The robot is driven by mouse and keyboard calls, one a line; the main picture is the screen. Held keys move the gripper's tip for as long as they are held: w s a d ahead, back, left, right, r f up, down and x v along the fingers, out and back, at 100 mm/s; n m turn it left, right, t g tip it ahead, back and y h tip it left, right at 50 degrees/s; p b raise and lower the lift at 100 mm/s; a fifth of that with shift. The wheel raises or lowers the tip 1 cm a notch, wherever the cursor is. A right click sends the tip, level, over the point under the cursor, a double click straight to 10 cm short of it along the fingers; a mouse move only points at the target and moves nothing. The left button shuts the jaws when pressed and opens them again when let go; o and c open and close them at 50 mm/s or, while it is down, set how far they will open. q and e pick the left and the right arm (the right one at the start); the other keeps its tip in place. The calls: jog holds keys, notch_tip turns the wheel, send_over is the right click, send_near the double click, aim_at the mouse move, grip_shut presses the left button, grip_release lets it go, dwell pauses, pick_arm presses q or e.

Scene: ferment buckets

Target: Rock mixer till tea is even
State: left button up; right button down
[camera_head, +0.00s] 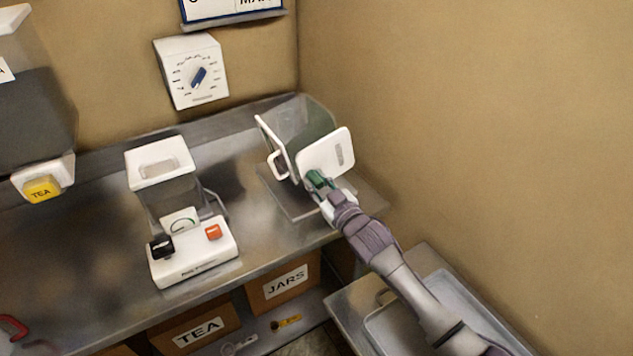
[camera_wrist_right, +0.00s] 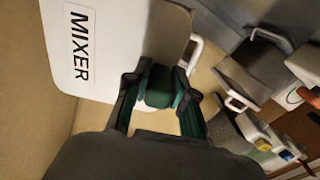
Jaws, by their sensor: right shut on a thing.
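The mixer (camera_head: 332,154) is a clear box with white end panels and a white side handle, at the back right of the steel counter. It is tilted, and a dull green content shows through its clear wall; how even it is I cannot tell. My right gripper (camera_head: 318,180) is shut on a green grip (camera_wrist_right: 159,87) at the mixer's near panel. The right wrist view shows that white panel, lettered MIXER (camera_wrist_right: 115,45), with my right gripper (camera_wrist_right: 158,98) around the grip. My left gripper is not in view.
A white blender-like device (camera_head: 190,262) with black and red controls stands left of the mixer. A tea dispenser (camera_head: 40,176) is at far left. A dial timer (camera_head: 191,72) hangs on the wall. Bins marked TEA (camera_head: 190,328) and JARS (camera_head: 284,283) sit below. The right wall is close.

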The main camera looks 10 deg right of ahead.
jog(key=shift+f, duration=0.1)
jog(key=c, duration=1)
grip_release()
jog(key=shift+o, duration=0.2)
jog(key=v, duration=1.2)
